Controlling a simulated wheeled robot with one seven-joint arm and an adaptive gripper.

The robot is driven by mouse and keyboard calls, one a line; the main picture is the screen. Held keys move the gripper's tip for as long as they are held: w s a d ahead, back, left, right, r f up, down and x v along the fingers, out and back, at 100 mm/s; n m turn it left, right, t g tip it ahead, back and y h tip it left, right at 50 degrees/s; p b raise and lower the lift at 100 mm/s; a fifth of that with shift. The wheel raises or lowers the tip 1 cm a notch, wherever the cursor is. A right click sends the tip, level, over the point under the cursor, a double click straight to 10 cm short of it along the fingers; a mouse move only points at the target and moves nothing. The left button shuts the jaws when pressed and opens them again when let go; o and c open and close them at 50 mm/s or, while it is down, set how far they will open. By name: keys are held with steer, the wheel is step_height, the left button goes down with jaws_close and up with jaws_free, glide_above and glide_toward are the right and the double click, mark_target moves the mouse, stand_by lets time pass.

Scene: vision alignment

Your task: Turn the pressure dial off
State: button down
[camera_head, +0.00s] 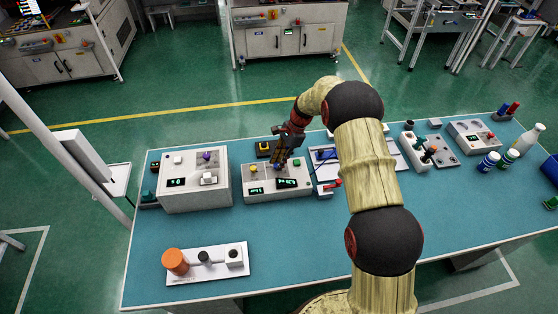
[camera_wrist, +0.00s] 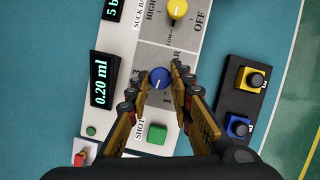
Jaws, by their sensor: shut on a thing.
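A light-grey control box (camera_head: 262,192) stands on the blue-green table in the head view, with two lit displays on its front. In the wrist view its face carries a yellow dial (camera_wrist: 178,9) marked HIGH, LOW and OFF, with "SUCK BA..." lettering beside it. A blue dial (camera_wrist: 159,78) with number marks sits below it, and a green button (camera_wrist: 156,135) is lower still. My gripper (camera_wrist: 158,82) is shut on the blue dial, with a fingertip at each side. One display reads 0.20 ml; the other, partly cut off, starts with 5. No "pressure" label is readable.
A black button box (camera_wrist: 240,100) with yellow and blue buttons stands close behind the control box. A larger grey box (camera_head: 194,180) is at its left. A white board with an orange cylinder (camera_head: 175,262) is at the front left. The front middle of the table is clear.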

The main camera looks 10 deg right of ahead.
steer(key=n, duration=0.1)
steer(key=n+g, duration=0.1)
steer(key=n, duration=0.1)
steer(key=n+h, duration=0.1)
steer(key=shift+w+a+n+g+p, duration=0.1)
steer(key=shift+w+n+g+p, duration=0.2)
steer(key=shift+p, duration=0.1)
steer(key=n, duration=0.2)
steer(key=n+g+h, duration=0.1)
steer(key=n, duration=0.2)
steer(key=shift+w+a+h, duration=0.1)
steer(key=shift+a+h, duration=0.05)
steer(key=shift+h, duration=0.15)
steer(key=n+h, duration=0.1)
steer(key=n, duration=0.4)
steer(key=shift+a+g+h, duration=0.2)
steer(key=shift+g+h, duration=0.1)
steer(key=shift+h, duration=0.1)
steer(key=shift+a+r+n+h, duration=0.1)
steer(key=shift+n+h, duration=0.3)
steer(key=shift+n, duration=0.75)
steer(key=shift+a+n+h, duration=0.1)
steer(key=shift+n+h, duration=0.3)
steer(key=shift+n, duration=0.75)
steer(key=c, duration=1.6)
jaws_free()
